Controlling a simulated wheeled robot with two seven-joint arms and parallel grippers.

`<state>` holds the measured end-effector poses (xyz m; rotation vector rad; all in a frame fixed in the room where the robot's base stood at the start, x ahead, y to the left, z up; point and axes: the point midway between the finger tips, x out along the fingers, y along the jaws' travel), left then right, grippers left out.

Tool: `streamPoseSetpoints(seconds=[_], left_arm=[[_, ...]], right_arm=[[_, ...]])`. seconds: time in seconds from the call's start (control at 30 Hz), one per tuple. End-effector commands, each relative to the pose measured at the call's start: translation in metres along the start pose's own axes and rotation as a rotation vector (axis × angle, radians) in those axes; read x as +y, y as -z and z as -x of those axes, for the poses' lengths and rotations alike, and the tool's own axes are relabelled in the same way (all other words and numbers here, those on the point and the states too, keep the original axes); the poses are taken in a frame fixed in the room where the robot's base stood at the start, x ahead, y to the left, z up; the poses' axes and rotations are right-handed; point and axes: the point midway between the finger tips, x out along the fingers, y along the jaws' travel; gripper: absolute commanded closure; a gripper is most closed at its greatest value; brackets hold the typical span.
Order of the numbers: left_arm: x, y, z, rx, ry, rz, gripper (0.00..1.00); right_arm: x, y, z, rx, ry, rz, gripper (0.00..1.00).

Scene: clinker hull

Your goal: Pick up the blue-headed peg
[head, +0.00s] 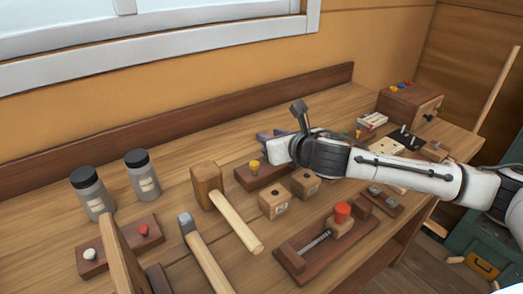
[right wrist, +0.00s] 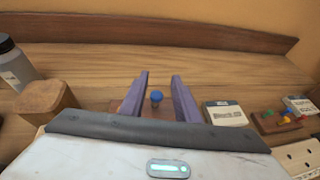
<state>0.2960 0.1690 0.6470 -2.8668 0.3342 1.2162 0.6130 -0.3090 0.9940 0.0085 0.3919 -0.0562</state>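The blue-headed peg (right wrist: 156,97) shows in the right wrist view, upright between the two purple fingers of my right gripper (right wrist: 160,95). The fingers are apart, with a gap on each side of the blue head, so the gripper is open. In the head view my right gripper (head: 272,138) is over the far end of a dark wooden block (head: 262,174) that bears a yellow-headed peg (head: 254,165). The blue-headed peg is hidden there behind the gripper. My left gripper is not in view.
A clamp with a red knob (head: 342,211) lies nearer. Two dark-capped jars (head: 92,193) stand at left. A card box (right wrist: 226,113) is right of the fingers. The bench's back is clear.

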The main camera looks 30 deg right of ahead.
Motion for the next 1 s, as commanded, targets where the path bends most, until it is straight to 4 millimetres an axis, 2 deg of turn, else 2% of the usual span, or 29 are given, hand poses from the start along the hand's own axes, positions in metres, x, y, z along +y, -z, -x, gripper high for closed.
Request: streamPoseSetpoints(seconds=[0.03,0.1,0.27,0.57,0.8,1.0], left_arm=[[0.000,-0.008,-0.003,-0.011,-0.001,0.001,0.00],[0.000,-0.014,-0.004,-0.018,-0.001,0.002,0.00],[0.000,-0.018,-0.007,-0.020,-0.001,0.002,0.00],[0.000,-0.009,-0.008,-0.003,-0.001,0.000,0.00],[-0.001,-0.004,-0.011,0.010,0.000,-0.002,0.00],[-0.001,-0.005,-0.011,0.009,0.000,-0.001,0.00]], right_arm=[[0.000,0.016,-0.006,0.007,0.001,-0.001,0.71],[0.000,0.030,-0.012,0.006,0.000,0.000,0.71],[0.001,0.056,-0.023,0.004,0.000,-0.003,0.71],[0.000,0.052,-0.045,0.001,0.001,-0.004,0.71],[0.001,0.051,-0.081,0.000,0.001,-0.005,0.71],[0.000,0.051,-0.096,0.000,0.000,-0.002,0.71]])
